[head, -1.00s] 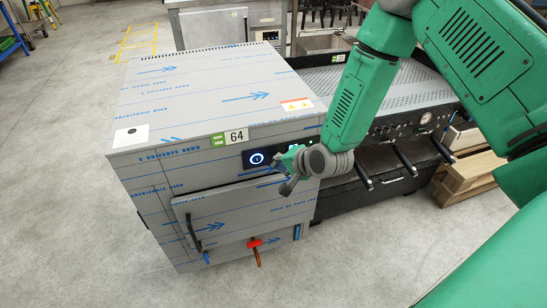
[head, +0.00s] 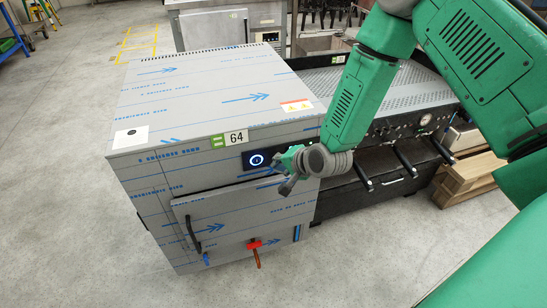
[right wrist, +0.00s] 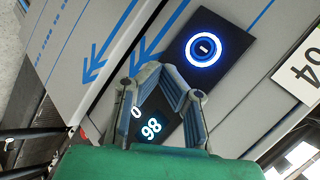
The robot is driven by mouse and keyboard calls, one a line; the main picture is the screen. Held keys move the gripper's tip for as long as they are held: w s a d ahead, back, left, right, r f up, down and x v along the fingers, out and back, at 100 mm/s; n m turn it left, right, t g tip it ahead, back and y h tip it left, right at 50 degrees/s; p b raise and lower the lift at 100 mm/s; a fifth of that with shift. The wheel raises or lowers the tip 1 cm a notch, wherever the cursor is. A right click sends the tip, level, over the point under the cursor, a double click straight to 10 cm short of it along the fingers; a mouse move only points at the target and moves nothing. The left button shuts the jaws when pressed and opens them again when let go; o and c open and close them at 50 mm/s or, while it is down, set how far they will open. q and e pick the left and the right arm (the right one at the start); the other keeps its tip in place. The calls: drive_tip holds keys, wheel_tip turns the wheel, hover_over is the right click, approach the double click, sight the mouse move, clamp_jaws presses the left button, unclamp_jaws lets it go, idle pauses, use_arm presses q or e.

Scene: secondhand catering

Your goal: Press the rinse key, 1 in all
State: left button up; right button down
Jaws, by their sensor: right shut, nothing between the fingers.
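A grey dishwasher-like machine (head: 215,85) with blue film print carries a black control panel on its front top edge. A round key with a glowing blue-white ring (right wrist: 204,48) is on the panel; it also shows in the head view (head: 257,159). No rinse wording is readable. A lit display (right wrist: 150,127) reads about 98, partly covered by my fingers. My right gripper (head: 288,181) is shut and empty in front of the panel, just right of the ring key. In the wrist view its fingertips (right wrist: 162,72) lie below left of the ring. Contact cannot be told. My left gripper is not in view.
The machine's door has a dark handle (head: 193,232); a red-topped lever (head: 255,245) sticks out below. The floor in front and left is clear.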

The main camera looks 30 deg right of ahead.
drive_tip(key=shift+w, duration=0.1)
idle(0.5)
drive_tip(key=shift+w+r, duration=0.1)
drive_tip(key=shift+w, duration=0.15)
drive_tip(key=shift+w+d, duration=0.1)
drive_tip(key=shift+w, duration=0.25)
idle(0.7)
drive_tip(key=shift+s, duration=0.15)
drive_tip(key=shift+s+p, duration=0.3)
drive_tip(key=shift+s, duration=0.3)
drive_tip(key=s, duration=0.1)
drive_tip(key=s+a, duration=0.1)
drive_tip(key=s, duration=0.1)
drive_tip(key=s+p, duration=0.1)
drive_tip(key=s, duration=0.1)
drive_tip(key=shift+a, duration=0.25)
